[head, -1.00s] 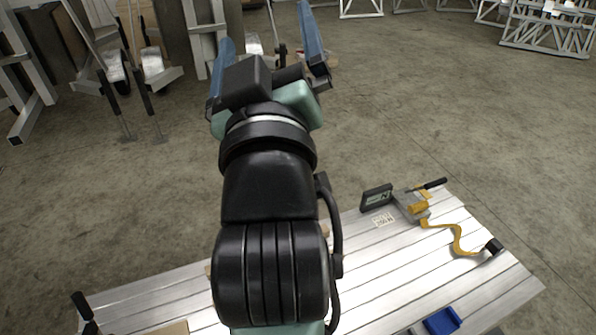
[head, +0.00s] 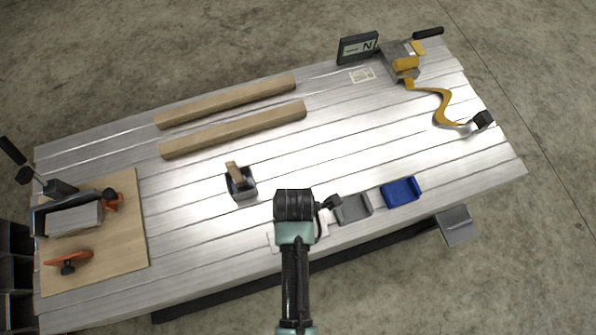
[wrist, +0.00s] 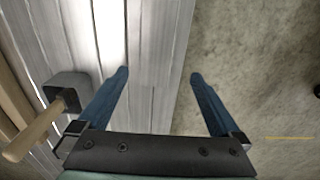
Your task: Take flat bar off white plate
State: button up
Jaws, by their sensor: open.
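My gripper (wrist: 157,76) shows in the wrist view as two blue fingers spread wide apart with nothing between them. It is above the near edge of the metal-topped table, with bare floor beyond the edge. In the head view my arm hides the fingers. A white piece, perhaps the white plate (head: 323,226), shows only in part beside my arm near the table's front edge. I cannot make out the flat bar in either view; my arm may cover it.
A grey holder with a wooden handle (head: 240,184) stands left of my arm. Grey (head: 352,208) and blue (head: 401,192) trays lie to the right. Two wooden beams (head: 232,130) lie behind. A clamp (head: 403,62) is back right, a wooden board (head: 125,225) at left.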

notch_tip(320, 180, down, 4)
jog(key=shift+w+f+b, duration=0.1)
jog(key=shift+b, duration=0.35)
jog(key=shift+w+d+f+b, duration=0.1)
jog(key=shift+f+b, duration=0.25)
jog(key=shift+f, duration=0.55)
jog(key=shift+w+d+f+b, duration=0.15)
jog(key=shift+f+b, duration=0.15)
jog(key=shift+f, duration=0.55)
jog(key=shift+w+d+f+b, duration=0.1)
jog(key=shift+f+b, duration=0.25)
jog(key=shift+f, duration=0.55)
jog(key=shift+r, duration=0.1)
grip_shut()
